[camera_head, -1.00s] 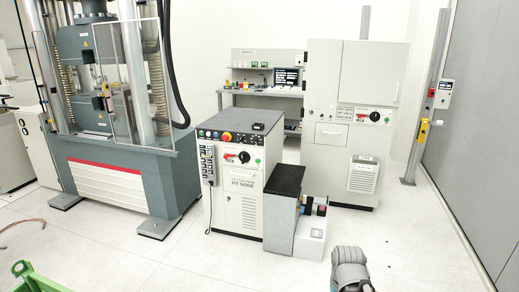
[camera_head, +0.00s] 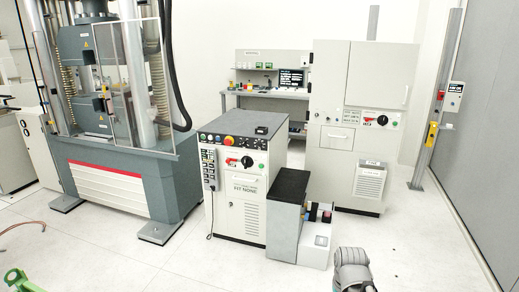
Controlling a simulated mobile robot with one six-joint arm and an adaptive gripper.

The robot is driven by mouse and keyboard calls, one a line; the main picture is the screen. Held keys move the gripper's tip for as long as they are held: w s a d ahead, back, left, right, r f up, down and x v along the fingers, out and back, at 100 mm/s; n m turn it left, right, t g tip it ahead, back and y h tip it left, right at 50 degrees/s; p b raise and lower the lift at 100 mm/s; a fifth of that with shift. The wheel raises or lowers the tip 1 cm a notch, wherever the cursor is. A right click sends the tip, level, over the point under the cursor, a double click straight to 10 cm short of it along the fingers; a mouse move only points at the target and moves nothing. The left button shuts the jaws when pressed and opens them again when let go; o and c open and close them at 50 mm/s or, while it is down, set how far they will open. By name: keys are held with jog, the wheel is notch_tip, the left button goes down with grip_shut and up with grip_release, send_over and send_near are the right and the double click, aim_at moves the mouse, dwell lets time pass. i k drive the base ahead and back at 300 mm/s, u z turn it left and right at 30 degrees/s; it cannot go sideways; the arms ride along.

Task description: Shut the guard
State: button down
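The guard (camera_head: 150,88) is a clear panel in a thin metal frame on the front of the grey testing machine (camera_head: 135,182), at the left of the head view. Its right part stands in front of the right column, above the machine's base. A small yellow-marked fitting (camera_head: 106,91) sits by the guard's left part. I cannot tell for sure whether the guard's panels meet. A grey rounded part of my arm shows at the bottom, right of centre, far from the guard. My gripper's fingers are not in view.
A control cabinet (camera_head: 232,213) stands right of the machine, with a dark-topped box (camera_head: 289,186) beside it. A tall cabinet (camera_head: 345,190) and a workbench (camera_head: 265,93) are behind. A green object (camera_head: 18,281) is at bottom left. The floor (camera_head: 190,262) in front is clear.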

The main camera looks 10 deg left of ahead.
aim_at(109, 106)
jog(key=u, duration=1.15)
jog(key=i, duration=3.8)
jog(key=z, duration=0.1)
